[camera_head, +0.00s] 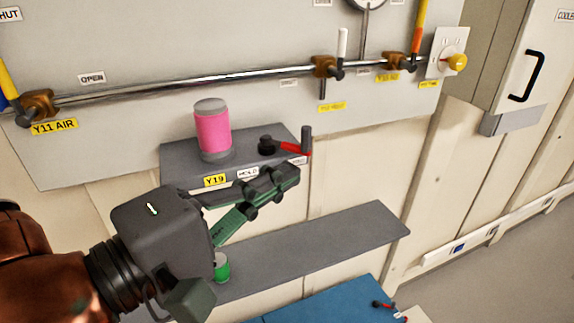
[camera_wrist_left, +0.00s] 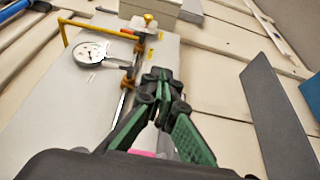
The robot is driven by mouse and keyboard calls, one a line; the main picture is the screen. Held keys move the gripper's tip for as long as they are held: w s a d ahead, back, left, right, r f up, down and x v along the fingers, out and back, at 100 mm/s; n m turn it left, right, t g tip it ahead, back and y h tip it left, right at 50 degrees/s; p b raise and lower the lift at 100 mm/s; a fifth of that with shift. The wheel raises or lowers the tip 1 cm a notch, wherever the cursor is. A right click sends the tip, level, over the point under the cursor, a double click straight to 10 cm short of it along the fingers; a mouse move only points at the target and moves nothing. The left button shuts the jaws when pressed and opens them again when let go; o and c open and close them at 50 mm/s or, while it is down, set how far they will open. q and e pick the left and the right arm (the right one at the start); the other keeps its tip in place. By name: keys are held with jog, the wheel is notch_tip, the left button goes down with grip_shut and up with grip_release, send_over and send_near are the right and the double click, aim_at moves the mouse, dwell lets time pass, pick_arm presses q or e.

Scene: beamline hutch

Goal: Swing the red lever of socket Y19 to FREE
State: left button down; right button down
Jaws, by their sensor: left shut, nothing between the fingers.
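The socket Y19 shelf (camera_head: 180,153) is a dark grey ledge on the wall panel, with a yellow Y19 label (camera_head: 215,180) and a white HOLD label (camera_head: 248,172) on its front. A pink cylinder with grey ends (camera_head: 213,131) stands upright on it. The red lever (camera_head: 291,147) runs right from a black pivot to an upright dark handle (camera_head: 306,139), above a small white label (camera_head: 299,161) too small to read. My left gripper (camera_head: 284,178) is shut and empty, in front of the ledge and just below the lever. It also shows in the left wrist view (camera_wrist_left: 160,76).
A lower grey shelf (camera_head: 340,243) holds a green cylinder (camera_head: 222,267) behind my gripper. A steel pipe with valves (camera_head: 200,84) crosses the panel above. A blue surface (camera_head: 325,302) lies below. A cabinet (camera_head: 505,70) stands at right.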

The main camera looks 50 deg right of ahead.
pick_arm(q)
jog(key=a, duration=0.1)
jog(key=s+a, duration=0.1)
jog(key=a, duration=0.1)
jog(key=s+a+b, duration=0.1)
jog(key=a, duration=0.1)
dwell(0.6)
